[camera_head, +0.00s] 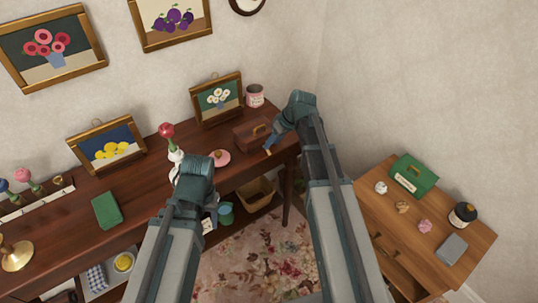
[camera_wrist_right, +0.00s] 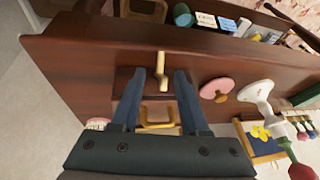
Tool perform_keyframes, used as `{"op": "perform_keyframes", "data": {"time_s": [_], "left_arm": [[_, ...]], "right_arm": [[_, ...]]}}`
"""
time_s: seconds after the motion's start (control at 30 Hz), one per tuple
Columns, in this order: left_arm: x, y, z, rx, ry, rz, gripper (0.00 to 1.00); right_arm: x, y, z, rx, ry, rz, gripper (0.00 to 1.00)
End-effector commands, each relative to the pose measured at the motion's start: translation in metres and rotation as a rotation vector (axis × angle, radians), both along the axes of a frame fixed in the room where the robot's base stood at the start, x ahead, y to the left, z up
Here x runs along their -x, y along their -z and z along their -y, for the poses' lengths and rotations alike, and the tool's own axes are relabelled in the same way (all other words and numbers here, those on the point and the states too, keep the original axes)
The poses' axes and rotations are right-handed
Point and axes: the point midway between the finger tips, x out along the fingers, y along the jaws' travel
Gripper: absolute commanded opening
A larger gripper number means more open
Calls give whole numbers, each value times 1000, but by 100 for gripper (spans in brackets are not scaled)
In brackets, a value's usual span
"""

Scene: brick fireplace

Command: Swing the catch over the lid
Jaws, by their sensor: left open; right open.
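A brown wooden box (camera_head: 246,137) stands on the dark sideboard near its right end, with a brass handle (camera_wrist_right: 158,121) on its lid. In the right wrist view a narrow brass catch (camera_wrist_right: 162,72) stands out at the box's front edge. My right gripper (camera_head: 269,149) is open over the box. In its wrist view, the fingertips (camera_wrist_right: 160,73) lie to either side of the catch; whether they touch it I cannot tell. My left gripper (camera_head: 195,175) is over the sideboard's front part, left of the box, with its fingertips largely hidden.
A pink tin (camera_head: 254,95) and a framed picture (camera_head: 217,99) stand behind the box. A wooden cabinet (camera_head: 450,258) stands at right.

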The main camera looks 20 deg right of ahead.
Motion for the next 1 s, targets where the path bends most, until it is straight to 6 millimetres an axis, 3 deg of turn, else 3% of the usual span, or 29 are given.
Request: {"op": "perform_keyframes", "data": {"time_s": [0.03, 0.2, 0.63, 0.87, 1.0], "left_arm": [[0, 15, 0, 0, 0, 0, 50], [0, 34, 0, 0, 0, 0, 50], [0, 39, 0, 0, 0, 0, 50], [0, 39, 0, 0, 0, 0, 50], [0, 39, 0, 0, 0, 0, 50]], "right_arm": [[-3, 15, -3, 0, -1, 0, 45], [-9, 34, -9, 1, 0, 0, 45], [-12, 39, -13, 1, 0, 0, 45], [-12, 39, -13, 1, 0, 0, 3], [-12, 39, -12, 1, 2, 0, 0]]}}
